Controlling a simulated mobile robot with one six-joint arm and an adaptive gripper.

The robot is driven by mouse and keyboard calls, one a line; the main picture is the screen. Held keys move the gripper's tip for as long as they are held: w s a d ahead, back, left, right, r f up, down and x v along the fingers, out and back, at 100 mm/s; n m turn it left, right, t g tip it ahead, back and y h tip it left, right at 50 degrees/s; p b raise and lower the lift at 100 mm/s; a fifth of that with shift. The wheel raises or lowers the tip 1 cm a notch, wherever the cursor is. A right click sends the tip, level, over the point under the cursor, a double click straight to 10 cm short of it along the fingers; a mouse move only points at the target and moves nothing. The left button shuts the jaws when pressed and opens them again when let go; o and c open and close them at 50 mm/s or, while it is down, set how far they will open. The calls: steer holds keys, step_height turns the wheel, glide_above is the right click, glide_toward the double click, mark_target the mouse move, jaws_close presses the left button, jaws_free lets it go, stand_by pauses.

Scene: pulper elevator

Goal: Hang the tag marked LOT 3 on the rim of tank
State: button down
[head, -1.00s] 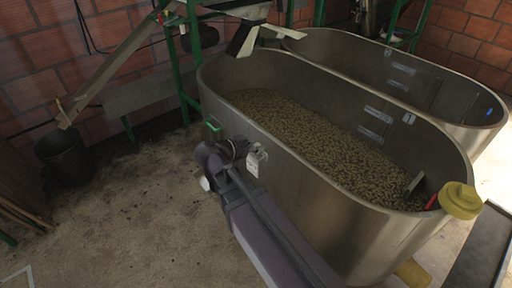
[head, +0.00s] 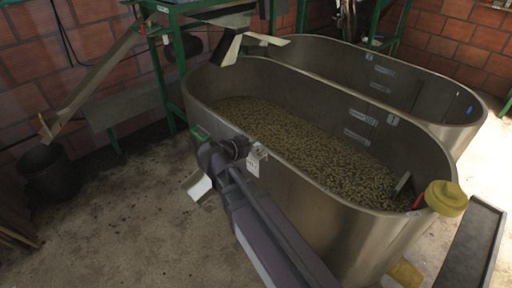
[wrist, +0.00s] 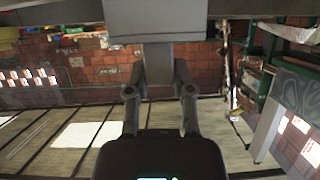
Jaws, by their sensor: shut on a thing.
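My gripper (head: 244,150) is shut on a small white tag (head: 253,165) at the near long side of the front steel tank (head: 330,210). The tag's flat part shows against the outer wall, its top about level with the rim. Its marking is too small to read, and I cannot tell whether it touches the rim. In the wrist view, my two fingers (wrist: 160,100) close on the narrow grey stem of a held piece (wrist: 155,22), likely the tag seen from behind. My arm hides part of the near wall.
The front tank holds a bed of pale beans (head: 300,130). A second steel tank (head: 440,105) stands behind it. A black bucket (head: 46,172) stands at left; floor between is open.

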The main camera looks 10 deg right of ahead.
steer(key=shift+w+d, duration=0.75)
steer(key=shift+d, duration=0.25)
steer(key=shift+w+d, duration=0.75)
steer(key=shift+d, duration=0.3)
steer(key=shift+w+d, duration=0.75)
steer(key=shift+d, duration=0.25)
steer(key=shift+s+f+b, duration=0.1)
steer(key=shift+f+b, duration=1.8)
steer(key=shift+b, duration=0.05)
steer(key=shift+c, duration=2.1)
jaws_free()
steer(key=shift+s+f, duration=0.1)
steer(key=shift+s, duration=0.05)
